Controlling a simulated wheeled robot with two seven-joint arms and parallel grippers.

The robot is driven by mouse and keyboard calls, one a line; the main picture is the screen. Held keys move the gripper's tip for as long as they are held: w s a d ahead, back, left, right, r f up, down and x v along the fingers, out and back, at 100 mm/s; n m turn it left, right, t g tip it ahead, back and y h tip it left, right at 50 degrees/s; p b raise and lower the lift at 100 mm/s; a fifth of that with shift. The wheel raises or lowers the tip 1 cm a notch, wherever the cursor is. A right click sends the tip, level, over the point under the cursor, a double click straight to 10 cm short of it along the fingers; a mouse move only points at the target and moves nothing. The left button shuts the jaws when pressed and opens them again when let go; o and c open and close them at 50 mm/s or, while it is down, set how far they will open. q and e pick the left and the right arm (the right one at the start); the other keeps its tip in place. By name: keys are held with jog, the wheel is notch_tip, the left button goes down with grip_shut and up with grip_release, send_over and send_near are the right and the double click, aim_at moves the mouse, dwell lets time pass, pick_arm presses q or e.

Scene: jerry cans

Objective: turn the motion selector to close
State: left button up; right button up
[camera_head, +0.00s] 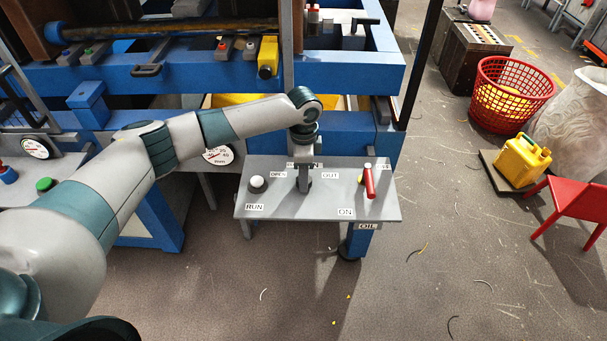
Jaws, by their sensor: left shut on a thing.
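A grey control panel (285,203) on a blue stand is in the middle of the head view. My left arm reaches in from the left, and my left gripper (303,183) points down at the middle of the panel. It is shut on the motion selector, which it mostly hides. A label behind the gripper ends in "N", the rest covered. Small labels sit to its left and right; they are hard to read. The selector's exact angle cannot be told. My right gripper is not in view.
The panel also has a white round knob (257,182) above a "RUN" label and a red lever (369,181) close to the right of my gripper. A blue machine frame (350,78) stands behind. A yellow can (522,161) and red basket (511,95) are far right. Floor in front is open.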

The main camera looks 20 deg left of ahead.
pick_arm(q)
jog(key=o, duration=1)
jog(key=shift+o, duration=0.2)
jog(key=shift+r, duration=0.1)
jog(key=shift+r+b, duration=0.3)
jog(key=shift+r, duration=0.25)
notch_tip(320, 180, up, 16)
jog(key=b, duration=0.4)
jog(key=shift+b, duration=0.4)
